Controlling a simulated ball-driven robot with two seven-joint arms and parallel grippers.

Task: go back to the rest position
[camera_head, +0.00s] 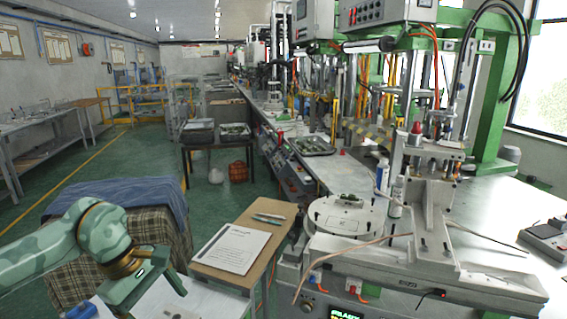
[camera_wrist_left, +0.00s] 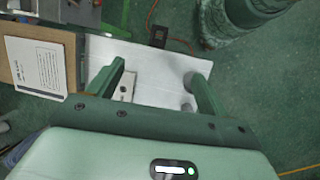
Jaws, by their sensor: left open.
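My left arm comes in from the lower left in the head view. Its green gripper (camera_head: 150,290) hangs over a white surface (camera_head: 205,303) at the bottom edge. In the left wrist view the gripper (camera_wrist_left: 155,72) has its two fingers spread wide, with nothing held between them. The white surface (camera_wrist_left: 150,58) lies beneath the fingers. A small pale block with dark holes (camera_wrist_left: 126,86) shows beside the left finger, partly hidden by it. My right gripper is in neither view.
A brown board (camera_head: 262,222) with a printed sheet (camera_head: 232,248) and pens lies right of my arm. A cloth-covered stand (camera_head: 150,215) is behind the arm. The wax machine bench (camera_head: 490,215) with a round plate (camera_head: 345,222) fills the right. Green floor is open at left.

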